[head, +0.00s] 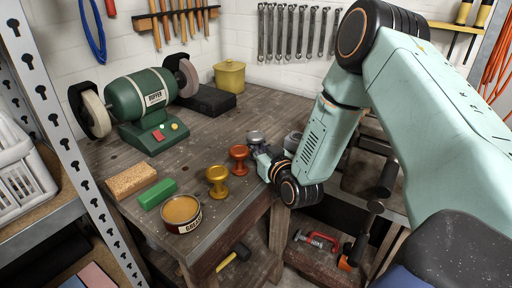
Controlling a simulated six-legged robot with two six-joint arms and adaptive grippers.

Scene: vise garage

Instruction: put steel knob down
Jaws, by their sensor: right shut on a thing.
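The steel knob (256,137) is at the workbench's right part, just behind the copper knob; its rounded grey top shows and its lower part is hidden by my gripper. My right gripper (264,155) is shut on it, reaching in from the right, low over the bench (245,118). I cannot tell whether the knob's foot touches the bench top. The copper-red knob (239,158) stands upright close in front and to the left. The brass knob (217,181) stands upright nearer the front edge. My left gripper is not in view.
A green buffing machine (140,105), a black block (207,101) and a yellow pot (230,77) stand behind. A cork block (130,180), green bar (157,194) and open tin (181,213) lie front left. The bench middle is clear.

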